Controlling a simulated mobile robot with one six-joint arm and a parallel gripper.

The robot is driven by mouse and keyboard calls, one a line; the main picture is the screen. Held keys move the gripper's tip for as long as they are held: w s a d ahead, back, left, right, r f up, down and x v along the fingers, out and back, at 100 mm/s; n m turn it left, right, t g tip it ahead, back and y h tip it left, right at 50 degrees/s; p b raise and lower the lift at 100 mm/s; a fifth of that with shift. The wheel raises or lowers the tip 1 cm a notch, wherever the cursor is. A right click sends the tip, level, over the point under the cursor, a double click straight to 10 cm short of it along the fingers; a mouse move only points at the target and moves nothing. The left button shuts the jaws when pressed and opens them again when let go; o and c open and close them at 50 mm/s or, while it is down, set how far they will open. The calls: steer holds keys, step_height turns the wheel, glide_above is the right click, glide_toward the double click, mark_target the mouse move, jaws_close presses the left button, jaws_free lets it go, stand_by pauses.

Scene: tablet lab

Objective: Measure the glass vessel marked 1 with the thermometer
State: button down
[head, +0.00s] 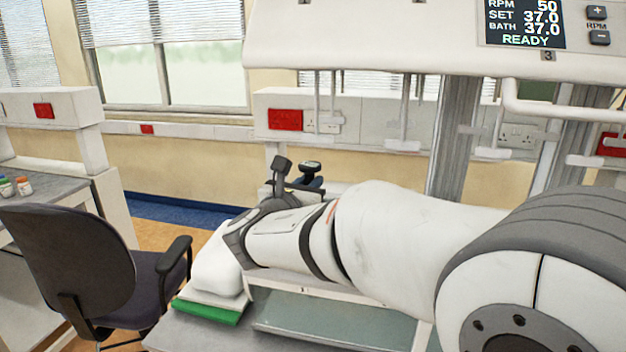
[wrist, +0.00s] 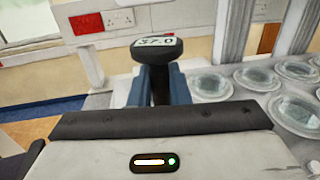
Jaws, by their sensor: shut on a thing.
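The probe end is hidden behind my wrist. Several round glass vessel tops (wrist: 295,113) sit in a pale deck to the right of my gripper in the wrist view. I cannot read which vessel is marked 1. In the head view my arm hides the vessels.
The white tester head (head: 400,35) overhangs my arm, with paddle shafts (head: 404,120) hanging below it. Its display (head: 525,22) reads READY and BATH 37.0. An office chair (head: 80,265) stands at left.

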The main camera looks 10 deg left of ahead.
steer(key=d+v, duration=0.2)
steer(key=v, duration=1)
steer(key=shift+s+r, duration=0.2)
steer(key=shift+s, duration=0.3)
steer(key=shift+a, duration=0.15)
steer(key=shift+s, duration=0.1)
